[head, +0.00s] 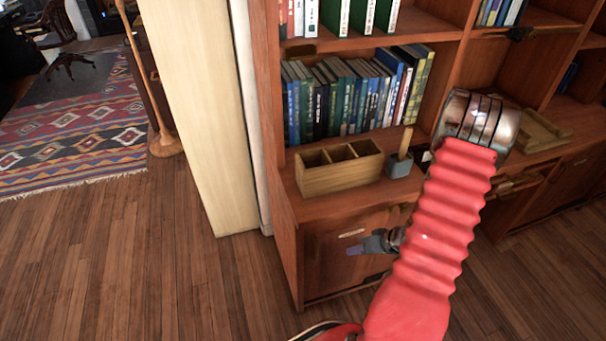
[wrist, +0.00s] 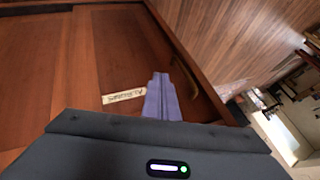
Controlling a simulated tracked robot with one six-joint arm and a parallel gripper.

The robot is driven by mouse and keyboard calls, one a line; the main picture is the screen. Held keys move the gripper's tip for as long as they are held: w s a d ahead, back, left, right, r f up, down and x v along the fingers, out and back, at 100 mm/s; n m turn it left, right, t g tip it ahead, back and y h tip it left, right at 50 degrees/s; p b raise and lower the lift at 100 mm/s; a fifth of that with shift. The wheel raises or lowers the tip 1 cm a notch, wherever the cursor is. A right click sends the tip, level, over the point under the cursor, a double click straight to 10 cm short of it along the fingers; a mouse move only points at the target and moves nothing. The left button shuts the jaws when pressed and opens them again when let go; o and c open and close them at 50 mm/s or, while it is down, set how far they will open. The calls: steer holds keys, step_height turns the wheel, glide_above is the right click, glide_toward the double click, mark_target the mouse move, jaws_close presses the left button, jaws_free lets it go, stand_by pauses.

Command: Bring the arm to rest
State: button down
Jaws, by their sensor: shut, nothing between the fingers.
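My arm, in a red ribbed sleeve (head: 430,225), rises from the bottom of the head view to a metal joint at upper right. My gripper (head: 352,250) points left in front of the lower cabinet door. In the wrist view my gripper (wrist: 162,98) shows as two pale purple fingers pressed together, with nothing between them. A paper label (wrist: 124,96) on the cabinet door lies just left of the fingertips in that view. I cannot tell whether the fingers touch the door.
A wooden bookcase (head: 285,210) holds rows of books (head: 350,95). On its ledge stand a wooden divided box (head: 340,178), a small grey holder (head: 400,165) and a wooden tray (head: 535,132) at right. Wooden floor (head: 130,260) is clear at left, with a patterned rug (head: 80,135) beyond.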

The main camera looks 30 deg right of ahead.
steer(key=s+a+r+n+h, duration=0.1)
steer(key=s+a+r, duration=0.1)
steer(key=a+r, duration=0.7)
steer(key=s+a+r+n+h, duration=0.1)
steer(key=s+a+r, duration=0.1)
steer(key=a+r, duration=0.8)
steer(key=s+a+r+n+g+h, duration=0.1)
steer(key=a+r, duration=0.9)
steer(key=r, duration=1.3)
steer(key=shift+s+n, duration=0.3)
steer(key=shift+s, duration=0.45)
steer(key=shift+d, duration=0.1)
